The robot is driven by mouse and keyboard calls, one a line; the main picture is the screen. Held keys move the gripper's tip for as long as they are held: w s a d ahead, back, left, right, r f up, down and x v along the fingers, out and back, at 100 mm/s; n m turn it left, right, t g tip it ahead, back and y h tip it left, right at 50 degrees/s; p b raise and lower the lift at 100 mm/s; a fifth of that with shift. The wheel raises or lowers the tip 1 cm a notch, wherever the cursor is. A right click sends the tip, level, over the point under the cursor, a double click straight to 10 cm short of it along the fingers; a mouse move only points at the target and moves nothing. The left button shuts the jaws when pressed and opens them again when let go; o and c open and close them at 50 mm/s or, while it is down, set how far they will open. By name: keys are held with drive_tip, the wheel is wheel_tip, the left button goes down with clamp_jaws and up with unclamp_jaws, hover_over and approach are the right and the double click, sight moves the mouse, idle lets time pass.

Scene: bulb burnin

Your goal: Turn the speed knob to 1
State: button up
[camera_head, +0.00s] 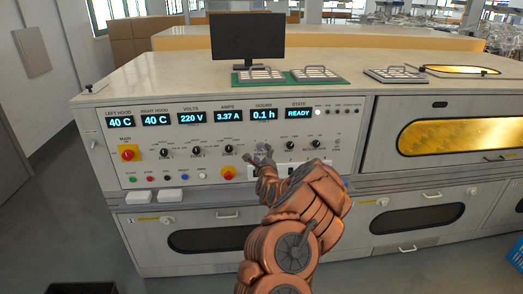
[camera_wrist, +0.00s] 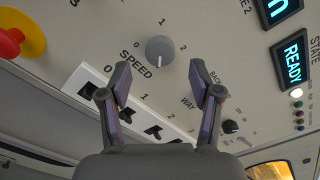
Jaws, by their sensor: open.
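The grey speed knob (camera_wrist: 160,49) is on the light control panel, with "SPEED" printed beside it and 0, 1 and 2 around it. In the wrist view, 0 is left of it, 1 above and 2 at the right. I cannot clearly tell which number its pointer faces. My gripper (camera_wrist: 164,78) is open, its two fingers apart on either side below the knob, with nothing between them. In the head view my gripper (camera_head: 260,160) is close to the panel and partly covers the knob's area.
A row of switches (camera_wrist: 150,127) marked 0, 1, 2 lies below the knob. A red button on a yellow base (camera_wrist: 10,42) is at the left. A small black knob (camera_wrist: 230,127) is at the right. Displays (camera_head: 299,114) run along the panel's top, one reading READY.

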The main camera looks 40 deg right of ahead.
sight(261, 148)
drive_tip(key=shift+p+x, duration=0.3)
drive_tip(key=shift+x, duration=1.4)
drive_tip(key=c, duration=1.1)
